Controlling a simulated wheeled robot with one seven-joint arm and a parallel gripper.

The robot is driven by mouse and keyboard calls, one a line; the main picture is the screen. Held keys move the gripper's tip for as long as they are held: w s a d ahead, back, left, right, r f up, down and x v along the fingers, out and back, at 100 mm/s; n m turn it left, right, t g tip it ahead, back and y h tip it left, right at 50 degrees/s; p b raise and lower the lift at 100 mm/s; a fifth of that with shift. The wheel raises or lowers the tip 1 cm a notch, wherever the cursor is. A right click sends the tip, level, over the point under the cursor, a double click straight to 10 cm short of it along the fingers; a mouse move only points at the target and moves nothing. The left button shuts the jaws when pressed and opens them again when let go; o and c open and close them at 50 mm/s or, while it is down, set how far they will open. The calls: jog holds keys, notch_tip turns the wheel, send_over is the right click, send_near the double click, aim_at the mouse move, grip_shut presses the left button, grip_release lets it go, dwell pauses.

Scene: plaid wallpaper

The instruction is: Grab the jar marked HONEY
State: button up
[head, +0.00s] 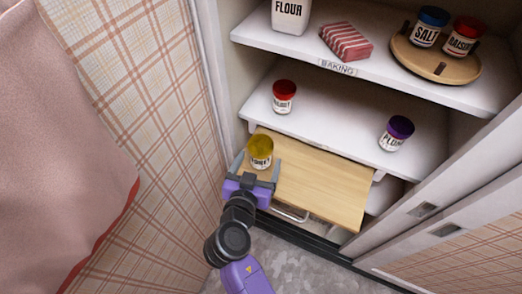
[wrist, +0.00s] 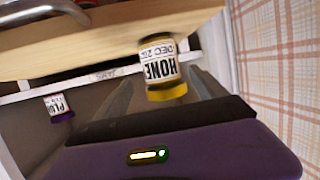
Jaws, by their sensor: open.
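The HONEY jar (head: 260,154) has a yellow lid and a white label, and stands upright at the left end of a wooden pull-out board (head: 322,183). In the wrist view the HONEY jar (wrist: 160,70) appears upside down, with its label facing the camera. My gripper (head: 257,170) is open at the front left of the board, with a finger on each side of the jar. In the wrist view my gripper's fingers (wrist: 158,90) flank the jar with gaps visible. Whether either finger touches it is not clear.
A red-lidded jar (head: 284,97) and a purple-lidded PLUM jar (head: 396,133) stand on the shelf above. The top shelf holds a FLOUR container (head: 291,14), a striped packet (head: 346,42) and a round tray (head: 408,60) with SALT and RAISINS jars. The cupboard side is close left.

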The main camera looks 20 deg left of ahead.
jog(key=shift+a+p+x, duration=0.15)
jog(key=shift+p+x, duration=0.1)
jog(key=shift+x, duration=0.95)
jog(key=shift+a+p+x, duration=0.15)
jog(key=shift+p+x, duration=0.1)
jog(key=shift+x, duration=1)
jog(key=shift+s, duration=0.1)
jog(key=c, duration=1.6)
grip_shut()
jog(key=shift+r, duration=0.1)
